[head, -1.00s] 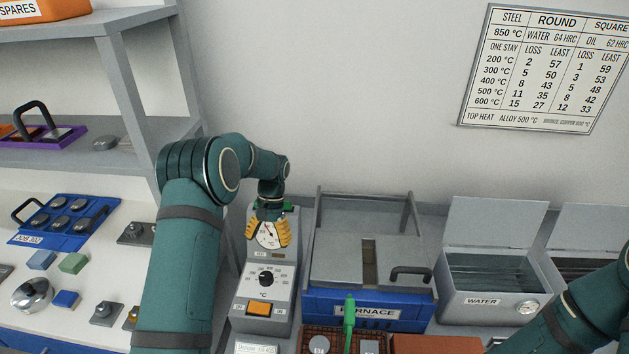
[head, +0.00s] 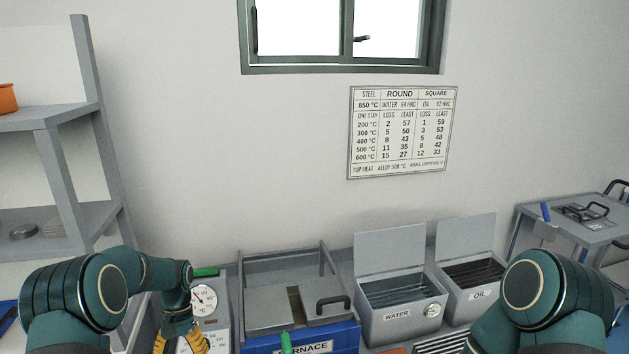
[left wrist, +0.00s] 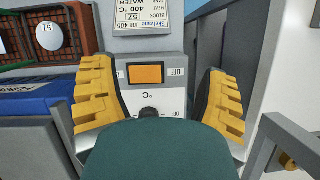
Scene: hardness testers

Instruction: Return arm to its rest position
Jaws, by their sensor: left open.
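My left arm comes in at the lower left of the head view, and its yellow-fingered gripper (head: 181,343) is at the bottom edge, in front of the grey control unit (head: 222,325) with the dial. In the left wrist view my left gripper (left wrist: 162,100) is open and empty. Its yellow fingers are spread on either side of the control unit's orange switch (left wrist: 147,74), apart from it. My right arm shows at the lower right of the head view; its gripper is out of frame.
The blue furnace (head: 310,348) stands right of the control unit. Open WATER (head: 398,322) and OIL (head: 480,299) tanks stand further right. A grey shelf (head: 60,120) rises at left. A chart (head: 403,132) hangs on the wall. A side table (head: 590,232) is at far right.

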